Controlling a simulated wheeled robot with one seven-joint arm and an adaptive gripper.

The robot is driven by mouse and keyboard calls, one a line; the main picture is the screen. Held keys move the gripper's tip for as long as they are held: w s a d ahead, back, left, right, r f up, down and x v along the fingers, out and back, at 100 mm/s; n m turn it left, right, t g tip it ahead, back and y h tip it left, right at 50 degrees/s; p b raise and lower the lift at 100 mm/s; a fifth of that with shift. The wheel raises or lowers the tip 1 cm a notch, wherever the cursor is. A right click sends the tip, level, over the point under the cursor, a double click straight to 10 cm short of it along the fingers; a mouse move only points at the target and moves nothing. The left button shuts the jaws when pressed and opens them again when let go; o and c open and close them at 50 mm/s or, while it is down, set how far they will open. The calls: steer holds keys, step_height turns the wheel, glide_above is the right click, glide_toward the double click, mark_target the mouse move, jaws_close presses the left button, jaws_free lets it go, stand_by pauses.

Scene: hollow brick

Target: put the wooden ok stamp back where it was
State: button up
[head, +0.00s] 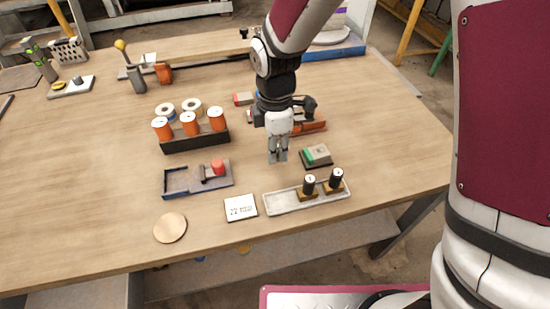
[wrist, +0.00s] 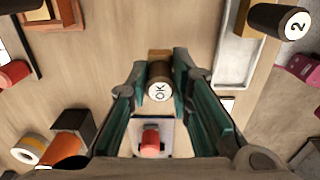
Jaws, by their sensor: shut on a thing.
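My gripper (head: 278,158) is above the table behind the long pale tray (head: 285,202). In the wrist view my gripper (wrist: 160,85) is shut on the wooden ok stamp (wrist: 160,92), gripping its dark round handle, with the "OK" label facing the camera. A bit of its wooden base shows beyond the handle. In the head view I cannot make out the stamp between the fingers. Two stamps with black handles, a left one (head: 309,185) and a right one (head: 335,180), stand in the tray's right part. The tray's left part is empty. A stamp marked "2" (wrist: 295,22) shows in the wrist view.
A blue holder (head: 178,182) with a red-knobbed piece (head: 218,168) lies left of my gripper. A white card (head: 240,207) lies beside the tray. A dark rack of orange spools (head: 195,141) stands behind. The table's front left is mostly clear.

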steer(key=shift+f, duration=1.85)
steer(key=shift+f, duration=0.1)
steer(key=o, duration=0.9)
